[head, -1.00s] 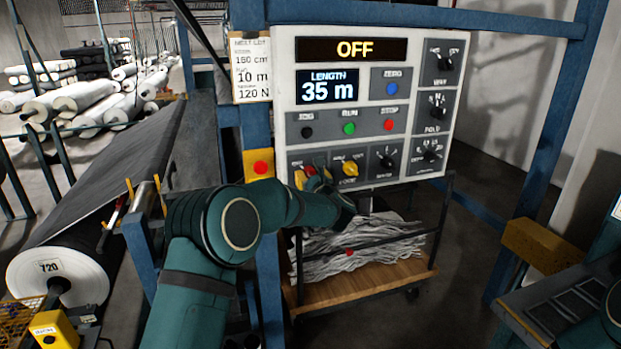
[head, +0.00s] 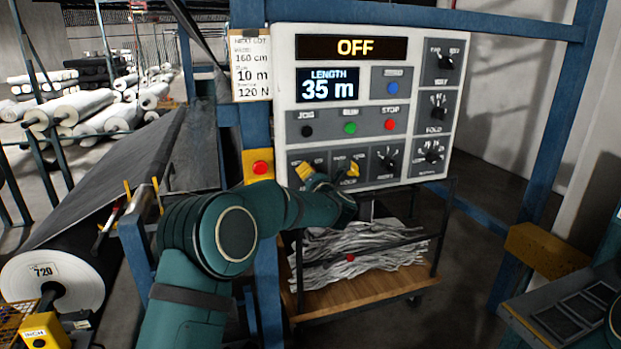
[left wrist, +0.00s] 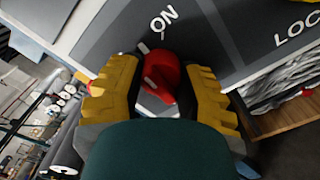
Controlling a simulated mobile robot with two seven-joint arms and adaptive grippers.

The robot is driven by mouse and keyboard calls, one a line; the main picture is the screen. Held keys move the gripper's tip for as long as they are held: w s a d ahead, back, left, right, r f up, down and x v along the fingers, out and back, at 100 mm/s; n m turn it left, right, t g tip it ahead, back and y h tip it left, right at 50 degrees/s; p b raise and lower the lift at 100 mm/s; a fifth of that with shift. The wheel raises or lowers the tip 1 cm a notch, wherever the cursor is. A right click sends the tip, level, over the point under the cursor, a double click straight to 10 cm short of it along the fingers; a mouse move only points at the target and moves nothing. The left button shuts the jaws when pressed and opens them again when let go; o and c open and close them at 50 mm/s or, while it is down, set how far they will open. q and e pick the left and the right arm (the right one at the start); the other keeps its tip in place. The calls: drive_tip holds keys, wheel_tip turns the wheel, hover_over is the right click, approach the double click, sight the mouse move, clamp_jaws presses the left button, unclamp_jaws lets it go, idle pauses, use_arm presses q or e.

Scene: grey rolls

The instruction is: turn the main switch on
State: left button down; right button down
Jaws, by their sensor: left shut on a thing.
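The control panel (head: 290,65) stands ahead with its display (head: 351,47) reading OFF. The main switch's red knob (left wrist: 163,78) is at the panel's lower left, below the ON label in the left wrist view. My left gripper (left wrist: 160,88) is shut on this knob, with a yellow finger on each side of it. In the head view my left gripper (head: 311,173) is at the panel's lower left and hides the red knob. The knob's exact angle is hard to tell. My right gripper is out of view.
A yellow lock knob (head: 352,170) sits just right of my left gripper. A red button on a yellow plate (head: 260,168) is on the blue post at left. A cart (head: 370,285) with grey scraps stands below the panel. A large roll (head: 50,280) lies at left.

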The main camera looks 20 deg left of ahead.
use_arm(q)
drive_tip(key=m, duration=0.3)
drive_tip(key=shift+a+r+m+p, duration=0.1)
drive_tip(key=shift+m+p, duration=0.2)
drive_tip(key=shift+p, duration=0.1)
drive_tip(key=shift+m+p, duration=0.75)
drive_tip(key=shift+m, duration=1.25)
drive_tip(key=shift+c, duration=2.4)
unclamp_jaws()
drive_tip(key=shift+a, duration=0.1)
